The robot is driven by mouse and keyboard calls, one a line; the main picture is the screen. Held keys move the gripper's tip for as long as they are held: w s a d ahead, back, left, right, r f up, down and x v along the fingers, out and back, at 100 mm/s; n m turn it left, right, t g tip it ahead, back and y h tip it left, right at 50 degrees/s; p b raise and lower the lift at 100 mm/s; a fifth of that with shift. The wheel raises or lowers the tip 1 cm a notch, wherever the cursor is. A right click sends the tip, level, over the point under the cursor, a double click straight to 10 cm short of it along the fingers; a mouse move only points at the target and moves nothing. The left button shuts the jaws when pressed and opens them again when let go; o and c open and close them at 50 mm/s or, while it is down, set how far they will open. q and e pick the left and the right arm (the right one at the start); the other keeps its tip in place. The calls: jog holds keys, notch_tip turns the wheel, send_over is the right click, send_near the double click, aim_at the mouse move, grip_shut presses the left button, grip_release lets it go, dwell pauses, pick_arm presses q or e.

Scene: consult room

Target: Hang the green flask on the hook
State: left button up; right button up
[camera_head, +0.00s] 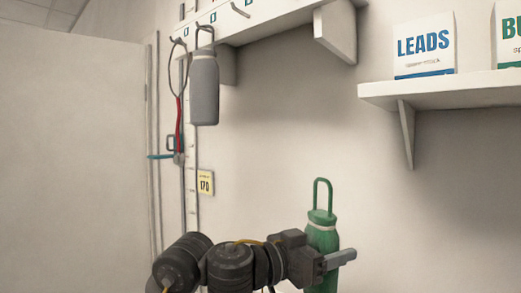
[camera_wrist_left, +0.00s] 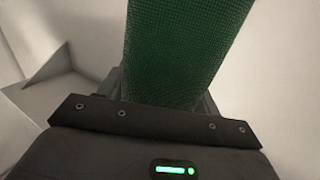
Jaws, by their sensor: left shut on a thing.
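The green flask (camera_head: 322,234) has a tall loop handle on top and stands upright in my left gripper (camera_head: 335,262) at the lower middle of the head view. The gripper is shut around its body. In the left wrist view the flask's textured green side (camera_wrist_left: 182,45) fills the upper middle; the fingertips are hidden there. A white hook rail (camera_head: 260,18) runs along the wall at the top. A bare hook (camera_head: 240,10) sticks out from it, up and to the left of the flask. My right gripper is not in view.
A grey flask (camera_head: 204,90) hangs from a hook to the left, beside a stethoscope (camera_head: 179,120) with a red part. A white shelf (camera_head: 450,92) with a LEADS box (camera_head: 425,46) juts out at right. Bare wall lies between.

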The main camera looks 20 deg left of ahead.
pick_arm(q)
jog(key=s+d+r+m+g+h+b, duration=0.1)
jog(key=d+r+m+g+h, duration=0.1)
jog(key=r, duration=0.6)
jog(key=d+r+m+g+h, duration=0.1)
jog(key=r+g, duration=0.1)
jog(key=r, duration=0.7)
jog(key=s+a+r+n+t+y, duration=0.3)
jog(key=s+a+r, duration=0.3)
jog(key=r, duration=0.4)
jog(key=s+a+r+n+t+y, duration=0.25)
jog(key=s+a+r, duration=0.4)
jog(key=r, duration=0.35)
jog(key=w+d+f+p, duration=0.1)
jog(key=w+d+p, duration=0.1)
jog(key=w, duration=0.3)
jog(key=w+d+f+p, duration=0.1)
jog(key=w+d+p, duration=0.1)
jog(key=w, duration=0.3)
jog(key=shift+w+f+t, duration=0.25)
jog(key=shift+w+t, duration=0.05)
jog(key=shift+t, duration=0.05)
jog(key=shift+m+p, duration=0.25)
jog(key=shift+p, duration=0.05)
